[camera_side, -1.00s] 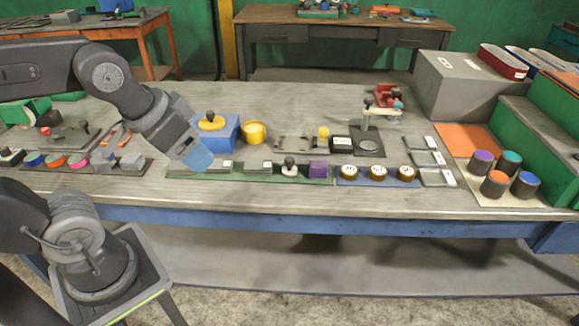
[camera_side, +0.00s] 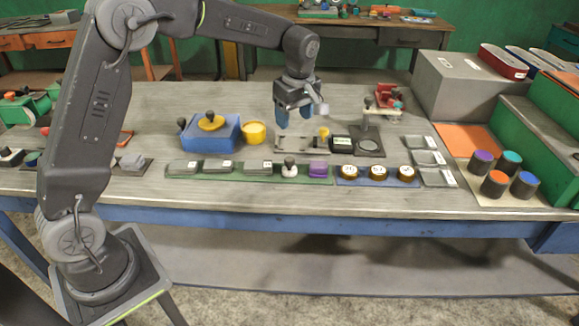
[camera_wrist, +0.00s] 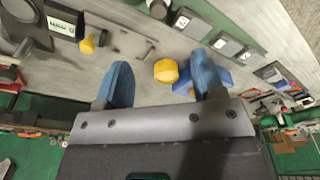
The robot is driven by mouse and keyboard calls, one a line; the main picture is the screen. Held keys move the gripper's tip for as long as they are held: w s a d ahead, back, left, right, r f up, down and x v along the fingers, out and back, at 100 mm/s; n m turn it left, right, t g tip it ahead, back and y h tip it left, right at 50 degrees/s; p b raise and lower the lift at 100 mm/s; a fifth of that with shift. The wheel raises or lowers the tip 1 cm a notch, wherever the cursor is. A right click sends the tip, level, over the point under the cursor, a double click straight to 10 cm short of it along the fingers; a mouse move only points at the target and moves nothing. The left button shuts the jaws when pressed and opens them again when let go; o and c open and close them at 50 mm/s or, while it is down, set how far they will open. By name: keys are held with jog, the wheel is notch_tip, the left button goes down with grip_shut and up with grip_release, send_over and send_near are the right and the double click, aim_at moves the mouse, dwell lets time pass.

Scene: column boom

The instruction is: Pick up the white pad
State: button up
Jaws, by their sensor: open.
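I cannot tell for sure which thing is the white pad. The whitest small piece is a white base with a dark knob (camera_side: 289,171), on the green strip (camera_side: 235,179) at the front of the bench, between a grey labelled block (camera_side: 258,167) and a purple block (camera_side: 318,170). My gripper (camera_side: 293,119) hangs above the bench behind that strip, its blue fingers apart with nothing between them. In the wrist view my gripper (camera_wrist: 160,66) also shows open, with the yellow cup (camera_wrist: 166,71) beyond the gap.
A blue box with a yellow disc (camera_side: 211,134) stands left of the yellow cup. A flat grey plate (camera_side: 295,146) and a black labelled box (camera_side: 341,143) lie below and right of my gripper. A scale-like stand (camera_side: 368,143) is further right. The bench behind is largely clear.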

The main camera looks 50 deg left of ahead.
jog(key=w+f, duration=0.1)
jog(key=f, duration=0.1)
send_over(290, 158)
jog(key=shift+n, duration=0.4)
jog(key=f, duration=0.5)
jog(key=d+f, duration=0.1)
jog(key=f, duration=0.1)
jog(key=shift+f, duration=0.25)
jog(key=shift+s+a+f, duration=0.1)
jog(key=shift+a+f, duration=0.15)
jog(key=shift+f, duration=1.15)
jog(key=shift+s+a+f, duration=0.1)
jog(key=shift+a+f, duration=0.1)
jog(key=shift+f, duration=1.15)
jog(key=shift+w, duration=0.1)
jog(key=c, duration=1)
